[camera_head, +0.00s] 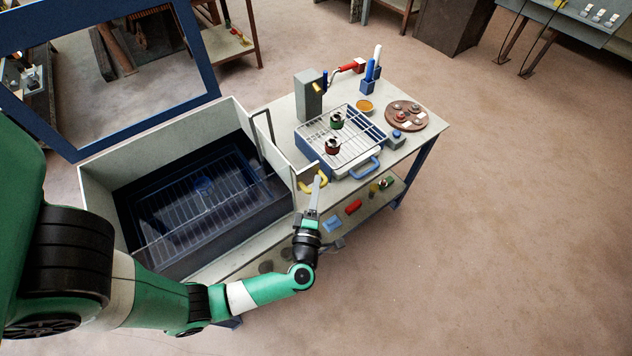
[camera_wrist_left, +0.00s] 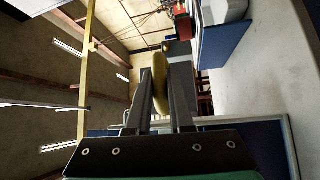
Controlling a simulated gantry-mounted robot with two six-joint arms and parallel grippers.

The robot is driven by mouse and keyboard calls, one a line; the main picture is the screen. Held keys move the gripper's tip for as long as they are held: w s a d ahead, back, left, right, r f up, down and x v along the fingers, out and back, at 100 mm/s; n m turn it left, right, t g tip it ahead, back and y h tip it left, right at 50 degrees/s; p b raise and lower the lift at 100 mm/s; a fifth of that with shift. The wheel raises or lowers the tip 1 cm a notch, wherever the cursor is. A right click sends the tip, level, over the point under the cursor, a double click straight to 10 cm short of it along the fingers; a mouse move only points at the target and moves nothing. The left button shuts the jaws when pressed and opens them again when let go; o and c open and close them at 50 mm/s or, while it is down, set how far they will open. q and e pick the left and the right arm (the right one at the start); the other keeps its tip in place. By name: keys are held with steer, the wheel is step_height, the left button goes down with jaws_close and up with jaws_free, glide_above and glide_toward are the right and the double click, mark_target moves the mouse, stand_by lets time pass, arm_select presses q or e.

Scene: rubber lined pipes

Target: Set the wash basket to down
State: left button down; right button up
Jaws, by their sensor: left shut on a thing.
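The wash basket (camera_head: 205,205) is a wire rack inside the dark blue basin of a pale, open-topped tank (camera_head: 95,195) at the left of the bench. It appears to sit low in the basin, but its exact height is hard to tell. A yellow handle (camera_head: 308,188) is at the tank's right end; it also shows in the wrist view (camera_wrist_left: 160,86). My left gripper (camera_head: 318,178) is shut on the yellow handle, which stands between its two fingers in the wrist view (camera_wrist_left: 161,100). My right gripper is out of view.
Right of the tank, a wire rack (camera_head: 345,135) on the bench carries a red part and a green part. A round brown tray (camera_head: 403,116) holds small parts. A blue handle (camera_head: 366,168) sticks out at the front. A lower shelf holds a red block (camera_head: 353,206). The floor on the right is clear.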

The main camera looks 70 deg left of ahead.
arm_select(q)
step_height(320, 180, down, 4)
steer(key=shift+f+b, duration=0.1)
steer(key=shift+b, duration=0.6)
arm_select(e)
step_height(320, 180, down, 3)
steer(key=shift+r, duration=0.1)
arm_select(q)
steer(key=c, duration=0.8)
jaws_free()
steer(key=shift+d, duration=0.15)
steer(key=p+v, duration=0.1)
steer(key=v, duration=1)
steer(key=shift+s+d+p, duration=0.15)
steer(key=shift+p, duration=0.15)
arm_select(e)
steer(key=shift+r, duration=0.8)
